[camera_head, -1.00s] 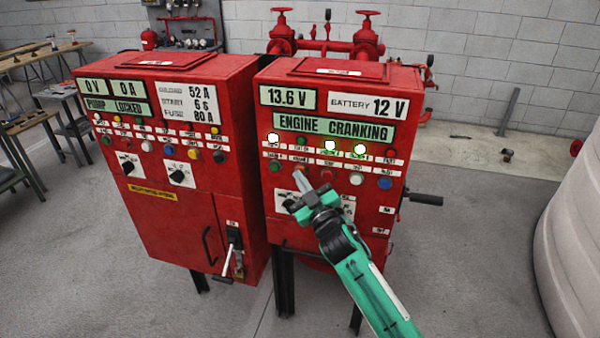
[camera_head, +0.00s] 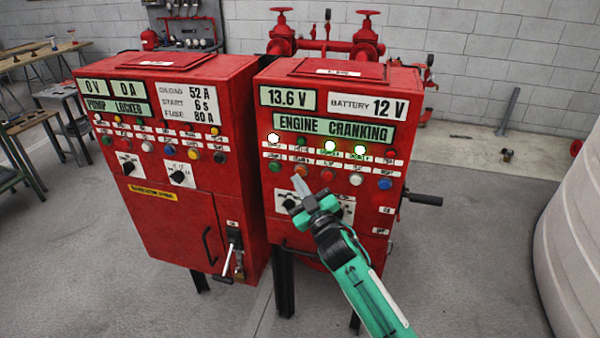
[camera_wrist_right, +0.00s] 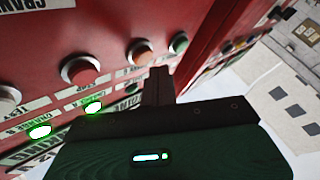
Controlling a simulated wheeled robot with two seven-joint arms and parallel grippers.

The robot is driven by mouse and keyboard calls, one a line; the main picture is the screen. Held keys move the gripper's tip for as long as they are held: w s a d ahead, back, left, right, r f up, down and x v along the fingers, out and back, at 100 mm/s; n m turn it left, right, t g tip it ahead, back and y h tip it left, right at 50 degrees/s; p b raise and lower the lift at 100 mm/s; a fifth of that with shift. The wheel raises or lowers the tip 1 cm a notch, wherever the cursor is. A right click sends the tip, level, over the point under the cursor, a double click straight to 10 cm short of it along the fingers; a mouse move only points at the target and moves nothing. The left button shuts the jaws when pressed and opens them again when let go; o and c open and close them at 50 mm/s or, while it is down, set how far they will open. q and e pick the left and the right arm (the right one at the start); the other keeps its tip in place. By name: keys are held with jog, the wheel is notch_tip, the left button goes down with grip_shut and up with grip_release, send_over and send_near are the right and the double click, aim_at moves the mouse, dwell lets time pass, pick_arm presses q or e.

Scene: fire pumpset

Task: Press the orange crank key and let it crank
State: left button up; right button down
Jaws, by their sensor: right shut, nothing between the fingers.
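The orange crank key (camera_head: 301,170) is in the lower button row of the right red cabinet (camera_head: 345,260), between a green and a red button. It also shows in the right wrist view (camera_wrist_right: 140,52). The panel display (camera_head: 334,128) reads "ENGINE CRANKING". My right gripper (camera_head: 297,181) is shut and empty, its tips just below the orange key in the head view. In the right wrist view its fingers (camera_wrist_right: 158,75) point up close beside the key, which is uncovered. Whether they touch the panel cannot be told. My left gripper is not in view.
A white lamp (camera_head: 273,139) and two green lamps (camera_head: 330,146) glow above the buttons. Rotary switches sit below, partly behind my right gripper. A second red cabinet (camera_head: 172,225) stands to the left. A black handle (camera_head: 425,199) juts from the right side. A pale tank (camera_head: 575,235) stands right.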

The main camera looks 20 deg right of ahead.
jog(key=s+a, duration=0.1)
jog(key=s, duration=0.1)
jog(key=s+a, duration=0.1)
jog(key=s, duration=0.1)
jog(key=shift+a+p, duration=0.3)
jog(key=shift+a, duration=0.05)
dwell(0.7)
